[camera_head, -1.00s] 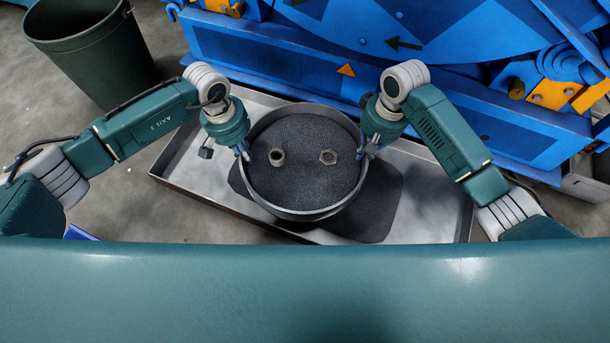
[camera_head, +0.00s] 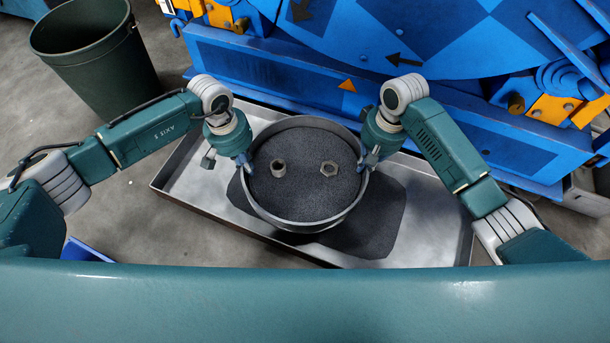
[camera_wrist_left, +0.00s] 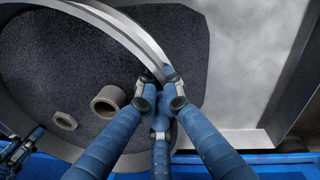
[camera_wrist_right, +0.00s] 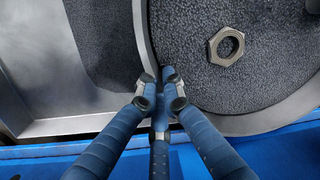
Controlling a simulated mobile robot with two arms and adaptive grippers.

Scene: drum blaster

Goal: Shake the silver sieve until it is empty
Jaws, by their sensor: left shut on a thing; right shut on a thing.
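The round silver sieve (camera_head: 292,223) is held over the metal tray. Dark grey granular material (camera_head: 304,205) covers its floor. A short round bushing (camera_head: 279,168) and a hex nut (camera_head: 329,168) lie on the grains; both also show in the left wrist view, the bushing (camera_wrist_left: 108,100) and the nut (camera_wrist_left: 65,121). My left gripper (camera_head: 246,162) is shut on the sieve's left rim, and in its wrist view the fingers (camera_wrist_left: 160,92) pinch the wall. My right gripper (camera_head: 370,158) is shut on the right rim; its fingers (camera_wrist_right: 160,92) close on the wall.
The wide metal tray (camera_head: 440,215) lies below, with a dark layer of grains (camera_head: 385,215) on its floor. A blue machine (camera_head: 300,85) stands right behind it. A dark green bin (camera_head: 100,60) stands at the back left. A blue container edge (camera_head: 85,252) shows at lower left.

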